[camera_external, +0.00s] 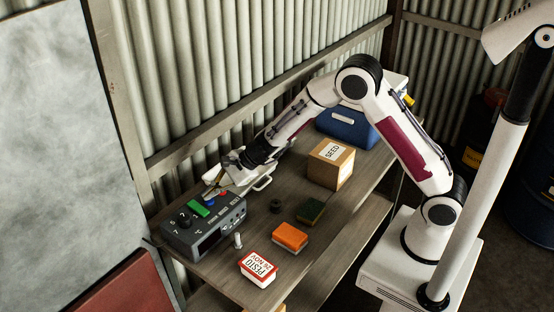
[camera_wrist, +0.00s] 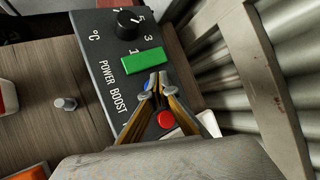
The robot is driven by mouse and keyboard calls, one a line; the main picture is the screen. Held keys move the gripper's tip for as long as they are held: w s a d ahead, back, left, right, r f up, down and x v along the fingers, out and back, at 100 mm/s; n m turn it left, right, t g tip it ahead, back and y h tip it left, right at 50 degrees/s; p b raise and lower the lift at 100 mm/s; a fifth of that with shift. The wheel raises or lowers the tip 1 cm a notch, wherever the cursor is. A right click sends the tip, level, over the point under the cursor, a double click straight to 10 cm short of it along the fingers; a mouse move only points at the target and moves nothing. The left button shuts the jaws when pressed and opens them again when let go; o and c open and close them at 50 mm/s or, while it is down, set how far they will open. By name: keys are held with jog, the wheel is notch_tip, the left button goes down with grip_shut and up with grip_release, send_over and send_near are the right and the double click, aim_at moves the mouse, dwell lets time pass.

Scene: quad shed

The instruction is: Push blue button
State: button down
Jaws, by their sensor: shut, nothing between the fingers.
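The grey control box (camera_external: 228,222) stands at the left end of the shelf. In the wrist view its panel (camera_wrist: 112,75) shows a green button (camera_wrist: 145,63), a red button (camera_wrist: 166,118) and a black knob (camera_wrist: 128,20). The blue button (camera_wrist: 148,84) sits between green and red, mostly hidden by my fingertips. My gripper (camera_wrist: 153,86) is shut and empty, with its tips at the blue button. I cannot tell whether they touch it or press it. In the external view my gripper (camera_external: 208,193) reaches down over the box's rear edge, beside the green button (camera_external: 199,208).
A small upright metal peg (camera_external: 238,240), a pesto box (camera_external: 257,268), an orange block (camera_external: 289,238), a dark sponge (camera_external: 310,210) and a seed carton (camera_external: 331,163) stand on the shelf. The corrugated wall (camera_external: 215,70) runs close behind the box.

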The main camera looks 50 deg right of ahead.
aim_at(211, 200)
jog(key=shift+r, duration=0.3)
jog(key=shift+r, duration=0.15)
notch_tip(211, 200, up, 6)
jog(key=shift+f, duration=0.1)
dwell(1.0)
dwell(0.5)
